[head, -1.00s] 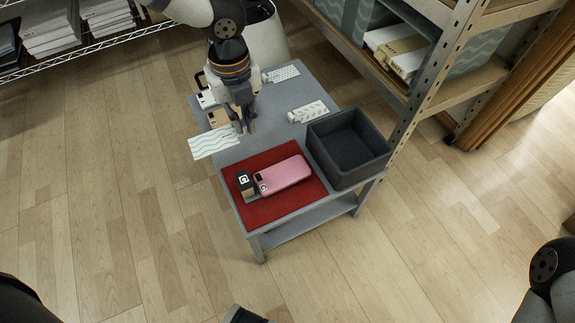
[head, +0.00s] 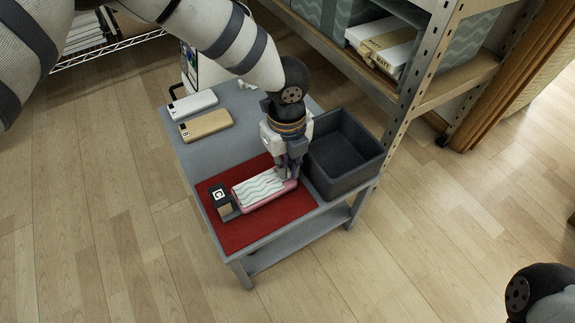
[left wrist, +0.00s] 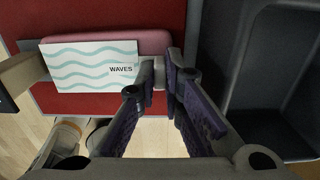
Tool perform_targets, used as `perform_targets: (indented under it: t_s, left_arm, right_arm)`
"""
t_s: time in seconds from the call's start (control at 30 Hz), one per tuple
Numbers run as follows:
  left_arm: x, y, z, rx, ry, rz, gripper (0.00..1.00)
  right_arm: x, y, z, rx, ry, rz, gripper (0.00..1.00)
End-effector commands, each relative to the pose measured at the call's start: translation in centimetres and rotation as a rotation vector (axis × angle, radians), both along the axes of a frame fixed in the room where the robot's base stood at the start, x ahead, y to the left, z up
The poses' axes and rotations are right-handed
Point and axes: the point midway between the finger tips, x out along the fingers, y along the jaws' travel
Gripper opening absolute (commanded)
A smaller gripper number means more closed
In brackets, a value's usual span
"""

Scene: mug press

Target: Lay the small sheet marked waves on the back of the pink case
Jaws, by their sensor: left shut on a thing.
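The small white sheet with teal waves (head: 262,187) is over the back of the pink case (head: 268,201), at the end held by my left gripper (head: 288,178). In the left wrist view the sheet (left wrist: 88,68) reads WAVES, and pink case (left wrist: 155,40) shows along its top edge and right end. My left gripper (left wrist: 165,75) is shut on the sheet's right edge. Whether the sheet lies flat on the case or just above it, I cannot tell. My right gripper is not in view.
The case lies on a red mat (head: 240,236) beside a small block stand (head: 221,201). A dark open bin (head: 345,155) stands right of the mat. A white case (head: 192,104) and a tan case (head: 206,125) lie at the back left of the grey table (head: 185,155).

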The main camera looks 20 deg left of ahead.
Motion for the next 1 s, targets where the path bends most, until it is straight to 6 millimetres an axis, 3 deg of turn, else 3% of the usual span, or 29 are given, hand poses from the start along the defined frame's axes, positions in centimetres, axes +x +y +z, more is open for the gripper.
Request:
perform_targets:
  t_s: [0.2,0.23,0.3,0.63,1.0]
  left_arm:
    - [0.0,0.0,-0.2,-0.001,-0.001,0.0,0.0]
    - [0.0,0.0,-0.2,-0.001,-0.001,0.0,0.13]
    - [0.0,0.0,-0.1,-0.001,-0.001,0.0,0.28]
    - [0.1,0.0,0.2,0.0,-0.002,0.0,0.28]
    - [0.1,0.0,9.8,-0.002,-0.009,0.0,0.28]
  right_arm:
    - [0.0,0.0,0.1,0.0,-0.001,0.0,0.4]
    - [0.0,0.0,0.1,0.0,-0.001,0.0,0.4]
    - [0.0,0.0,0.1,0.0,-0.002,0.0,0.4]
    - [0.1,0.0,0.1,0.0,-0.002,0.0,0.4]
    - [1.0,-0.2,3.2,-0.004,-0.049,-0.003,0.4]
